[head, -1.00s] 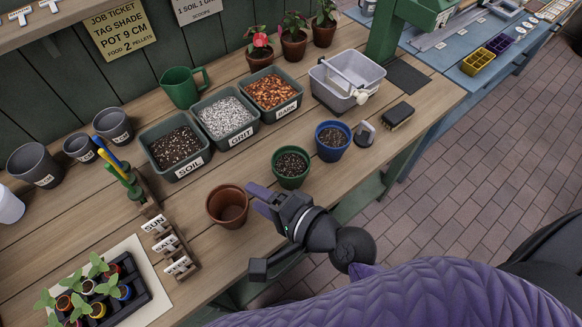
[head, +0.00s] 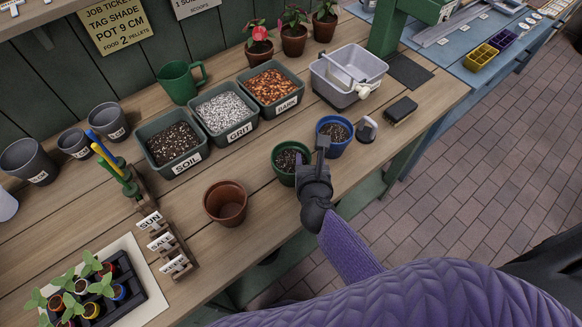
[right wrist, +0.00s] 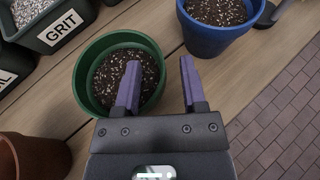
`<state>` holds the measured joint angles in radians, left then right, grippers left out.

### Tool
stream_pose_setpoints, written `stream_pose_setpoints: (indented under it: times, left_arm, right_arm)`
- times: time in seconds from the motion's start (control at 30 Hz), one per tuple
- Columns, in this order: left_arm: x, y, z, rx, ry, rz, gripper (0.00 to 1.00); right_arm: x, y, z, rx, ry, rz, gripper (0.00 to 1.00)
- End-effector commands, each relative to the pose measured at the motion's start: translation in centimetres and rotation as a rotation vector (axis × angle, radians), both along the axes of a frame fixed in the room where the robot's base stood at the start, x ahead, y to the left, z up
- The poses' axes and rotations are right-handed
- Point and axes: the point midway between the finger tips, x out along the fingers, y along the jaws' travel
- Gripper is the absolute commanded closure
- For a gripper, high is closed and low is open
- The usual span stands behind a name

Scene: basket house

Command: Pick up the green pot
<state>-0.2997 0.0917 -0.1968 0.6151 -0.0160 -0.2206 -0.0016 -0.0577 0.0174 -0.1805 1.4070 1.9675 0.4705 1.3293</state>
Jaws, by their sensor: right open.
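The green pot (head: 283,170) is filled with dark speckled soil and stands upright on the wooden bench, left of the blue pot. In the right wrist view the green pot (right wrist: 88,92) is at the upper left. My right gripper (head: 311,150) is at the right side of the green pot, between it and the blue pot. In the right wrist view my right gripper (right wrist: 160,80) is open with nothing held. Its left finger overlaps the green pot's right part in the picture; its right finger is outside the rim. Contact cannot be told. My left gripper is not in view.
The blue pot (head: 344,149) is close on the right. An empty terracotta pot (head: 226,205) stands to the left. Bins of soil (head: 159,172), grit (head: 213,138) and bark (head: 260,110) stand behind. The bench front edge is close.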

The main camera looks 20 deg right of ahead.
Motion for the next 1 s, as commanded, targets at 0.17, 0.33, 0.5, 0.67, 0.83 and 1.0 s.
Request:
stream_pose_setpoints:
  times: [0.17,0.33,0.5,0.67,0.83,1.0]
  left_arm:
    - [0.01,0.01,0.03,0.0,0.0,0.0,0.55]
    - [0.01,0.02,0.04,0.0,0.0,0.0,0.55]
    - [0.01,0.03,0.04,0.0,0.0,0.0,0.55]
    - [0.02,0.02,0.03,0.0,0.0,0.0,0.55]
    - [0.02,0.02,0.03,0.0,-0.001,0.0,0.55]
    - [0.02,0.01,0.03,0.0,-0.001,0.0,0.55]
  right_arm:
    - [0.09,-0.03,0.04,-0.001,-0.001,0.0,0.47]
    - [0.07,-0.02,0.05,-0.001,-0.001,0.0,0.79]
    - [0.04,-0.01,0.03,-0.002,0.001,0.001,1.0]
    - [0.04,-0.01,0.02,-0.002,0.001,0.001,1.0]
    - [0.02,-0.01,0.0,-0.001,0.0,0.002,1.0]
    - [0.01,0.01,-0.01,-0.001,0.001,0.002,1.0]
